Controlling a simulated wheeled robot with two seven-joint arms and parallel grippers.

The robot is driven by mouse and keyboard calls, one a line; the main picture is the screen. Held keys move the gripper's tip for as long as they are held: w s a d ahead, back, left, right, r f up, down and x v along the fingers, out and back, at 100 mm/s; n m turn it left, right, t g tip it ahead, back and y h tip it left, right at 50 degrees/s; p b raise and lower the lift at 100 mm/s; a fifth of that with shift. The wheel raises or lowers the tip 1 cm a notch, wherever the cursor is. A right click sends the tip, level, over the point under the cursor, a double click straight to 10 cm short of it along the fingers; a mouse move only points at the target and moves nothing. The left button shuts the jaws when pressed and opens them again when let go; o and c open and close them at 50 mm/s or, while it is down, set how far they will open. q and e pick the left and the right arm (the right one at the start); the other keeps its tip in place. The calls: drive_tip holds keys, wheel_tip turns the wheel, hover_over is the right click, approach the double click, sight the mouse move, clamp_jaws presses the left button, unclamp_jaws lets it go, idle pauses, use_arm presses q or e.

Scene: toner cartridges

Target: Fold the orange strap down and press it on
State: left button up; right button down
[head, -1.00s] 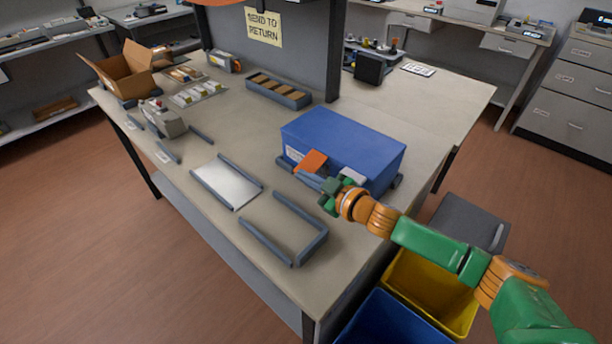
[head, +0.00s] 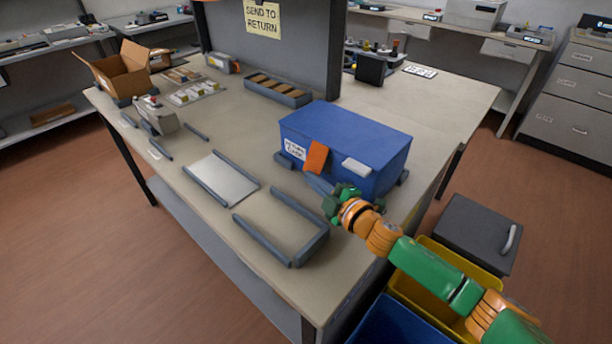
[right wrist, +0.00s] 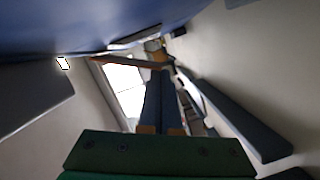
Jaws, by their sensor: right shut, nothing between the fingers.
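The blue box (head: 345,140) stands on the bench with its lid shut. The orange strap (head: 317,158) comes over the box's front top edge and hangs down the front face, right of the white label (head: 294,149). I cannot tell whether its lower end is pressed flat. My right gripper (head: 320,185) is low in front of the box, just below the strap, with shut, empty fingers. In the right wrist view the fingers (right wrist: 163,90) point away together under the blue box (right wrist: 80,25). A brownish strip ahead of them may be the strap. My left gripper is out of view.
A silver plate (head: 222,178) between rails and a U-shaped grey frame (head: 283,240) lie left and in front. Yellow (head: 430,285) and blue (head: 395,322) bins stand below the bench edge.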

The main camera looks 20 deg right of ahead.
drive_tip(key=f+n+b, duration=0.1)
drive_tip(key=w+d+n+t+b, duration=0.1)
drive_tip(key=n+b, duration=0.1)
drive_tip(key=shift+d+f, duration=0.25)
drive_tip(key=shift+f, duration=0.1)
drive_tip(key=shift+w+d+n+b, duration=0.4)
drive_tip(key=shift+d+n+b, duration=0.2)
drive_tip(key=shift+n+b, duration=0.35)
drive_tip(key=shift+s, duration=0.1)
drive_tip(key=v, duration=0.6)
drive_tip(key=shift+s+d+f+b, duration=0.15)
drive_tip(key=shift+f+b, duration=0.1)
drive_tip(key=shift+b, duration=0.15)
drive_tip(key=shift+s+r, duration=0.1)
drive_tip(key=shift+s, duration=0.25)
